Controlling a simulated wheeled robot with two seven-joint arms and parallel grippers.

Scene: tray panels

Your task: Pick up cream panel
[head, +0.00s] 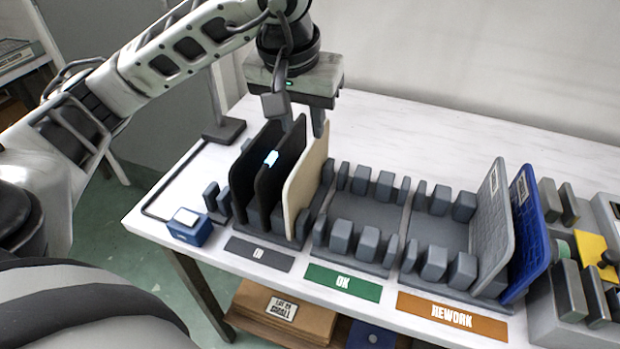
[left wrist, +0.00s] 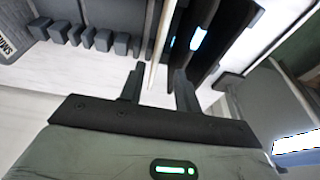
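The cream panel (head: 308,170) stands upright in the leftmost rack, to the right of two black panels (head: 270,175) in the head view. My left gripper (head: 311,124) is above the rack at the far upper end of the cream panel. In the left wrist view, my left gripper (left wrist: 157,74) is open, with its two fingers apart. The thin pale edge of the cream panel (left wrist: 159,45) lies between the finger lines there, with a gap on both sides. The black panels (left wrist: 203,50) are close beyond the right finger. My right gripper is not in view.
The middle rack (head: 365,212), behind the green OK label (head: 342,283), is empty. The rack behind the orange REWORK label (head: 452,316) holds a grey panel (head: 492,225) and a blue panel (head: 530,235) at its right. A small blue box (head: 188,227) sits at the table's left.

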